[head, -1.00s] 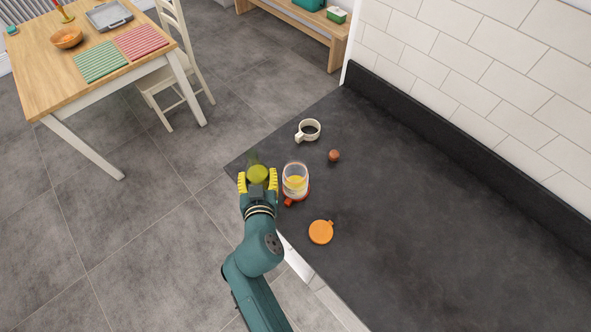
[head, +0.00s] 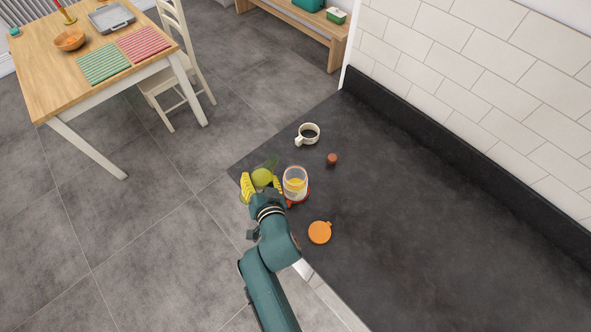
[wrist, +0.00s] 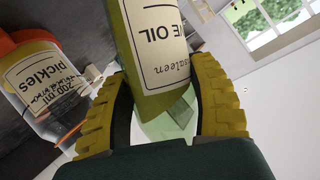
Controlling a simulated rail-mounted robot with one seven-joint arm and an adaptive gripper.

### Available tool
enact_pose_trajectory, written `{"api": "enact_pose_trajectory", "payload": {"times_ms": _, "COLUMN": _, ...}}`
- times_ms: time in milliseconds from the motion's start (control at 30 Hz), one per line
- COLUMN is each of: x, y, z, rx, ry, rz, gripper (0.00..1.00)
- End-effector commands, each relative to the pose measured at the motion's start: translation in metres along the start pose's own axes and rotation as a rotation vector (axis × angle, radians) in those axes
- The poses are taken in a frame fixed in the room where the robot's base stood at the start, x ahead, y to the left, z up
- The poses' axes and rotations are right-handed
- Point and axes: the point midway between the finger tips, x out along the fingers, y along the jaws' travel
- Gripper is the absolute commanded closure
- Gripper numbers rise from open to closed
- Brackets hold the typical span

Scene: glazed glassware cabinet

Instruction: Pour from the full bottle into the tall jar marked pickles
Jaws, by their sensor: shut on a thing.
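My gripper (head: 262,186) has yellow ridged fingers and is shut on a green glass bottle (head: 263,177) at the counter's left corner. In the wrist view the bottle (wrist: 152,45) carries a white label reading olive oil, and the fingers press on both its sides. The tall jar (head: 295,180) is clear, holds something yellow-orange, and stands upright just right of the bottle. Its label, reading pickles, shows in the wrist view on the jar (wrist: 45,85). I cannot see any liquid leaving the bottle.
A red-orange item (head: 303,196) shows at the jar's base. A cream mug (head: 308,134) and a small brown object (head: 332,159) stand behind the jar. The counter (head: 430,220) is clear to the right.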

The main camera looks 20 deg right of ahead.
Motion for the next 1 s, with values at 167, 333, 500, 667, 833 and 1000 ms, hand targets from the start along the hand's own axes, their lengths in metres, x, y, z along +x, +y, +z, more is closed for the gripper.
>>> {"api": "enact_pose_trajectory", "payload": {"times_ms": 167, "x": 0.000, "y": 0.001, "z": -0.002, "rx": 0.081, "ry": 0.001, "rz": -0.036, "gripper": 0.81}}
{"api": "enact_pose_trajectory", "payload": {"times_ms": 333, "x": 0.001, "y": 0.003, "z": 0.000, "rx": 0.160, "ry": -0.004, "rz": -0.069, "gripper": 0.81}}
{"api": "enact_pose_trajectory", "payload": {"times_ms": 500, "x": 0.004, "y": 0.003, "z": 0.006, "rx": 0.238, "ry": -0.009, "rz": -0.102, "gripper": 0.81}}
{"api": "enact_pose_trajectory", "payload": {"times_ms": 667, "x": 0.010, "y": 0.003, "z": 0.022, "rx": 0.376, "ry": -0.019, "rz": -0.160, "gripper": 0.81}}
{"api": "enact_pose_trajectory", "payload": {"times_ms": 833, "x": 0.007, "y": -0.010, "z": 0.014, "rx": 0.513, "ry": -0.025, "rz": -0.219, "gripper": 0.81}}
{"api": "enact_pose_trajectory", "payload": {"times_ms": 1000, "x": 0.004, "y": -0.017, "z": 0.011, "rx": 0.597, "ry": -0.034, "rz": -0.252, "gripper": 0.81}}
